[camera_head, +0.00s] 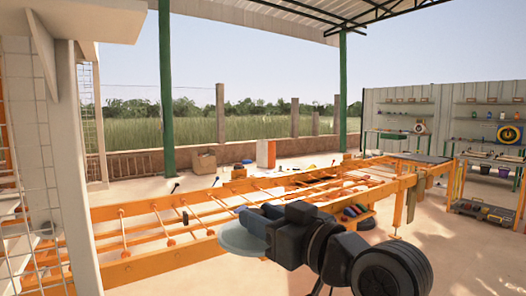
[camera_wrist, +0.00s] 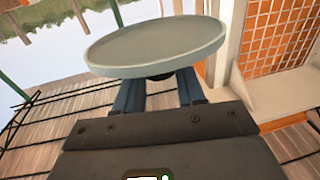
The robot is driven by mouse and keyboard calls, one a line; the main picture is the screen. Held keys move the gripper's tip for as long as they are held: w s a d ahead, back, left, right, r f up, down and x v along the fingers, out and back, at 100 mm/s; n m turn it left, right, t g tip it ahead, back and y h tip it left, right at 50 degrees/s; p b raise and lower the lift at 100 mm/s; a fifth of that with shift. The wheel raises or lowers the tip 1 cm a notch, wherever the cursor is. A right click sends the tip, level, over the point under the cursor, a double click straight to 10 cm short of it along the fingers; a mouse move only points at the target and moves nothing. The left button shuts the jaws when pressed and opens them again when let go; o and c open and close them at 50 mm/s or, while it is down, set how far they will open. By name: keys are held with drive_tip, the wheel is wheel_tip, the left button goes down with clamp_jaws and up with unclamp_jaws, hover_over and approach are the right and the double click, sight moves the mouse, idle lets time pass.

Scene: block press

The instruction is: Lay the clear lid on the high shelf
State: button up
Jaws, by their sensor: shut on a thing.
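The clear lid (camera_head: 238,243) is a pale, round, see-through disc with a raised rim. In the wrist view the lid (camera_wrist: 155,45) spans the top middle, in front of my fingers. My gripper (camera_head: 253,222) is shut on the lid's edge and holds it in the air. In the wrist view the blue-grey fingers of my gripper (camera_wrist: 160,82) meet the lid's underside near its close edge. A white slab on a bracket (camera_head: 95,15), high at the upper left, looks like the high shelf. Its top is hidden, and the lid is apart from it.
A white post (camera_head: 68,170) with wire mesh stands close on the left. An orange frame with rods (camera_head: 160,225) runs behind and below my gripper. Shelves with small items (camera_head: 480,122) stand far right. Open air lies between the lid and the post.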

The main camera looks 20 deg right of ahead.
drive_tip(key=s+d+f+m+h, duration=0.1)
drive_tip(key=s+f, duration=0.3)
drive_tip(key=f, duration=1.1)
drive_tip(key=s+d+f+m+t+h, duration=0.1)
drive_tip(key=s+d+f+h, duration=0.3)
drive_tip(key=f, duration=1)
drive_tip(key=s+d+f+m+h, duration=0.2)
drive_tip(key=s+f, duration=0.1)
drive_tip(key=f, duration=1.2)
drive_tip(key=shift+s+d+f+m+t, duration=0.3)
drive_tip(key=shift+s+m, duration=0.1)
drive_tip(key=shift+w+d, duration=0.1)
drive_tip(key=shift+w, duration=0.15)
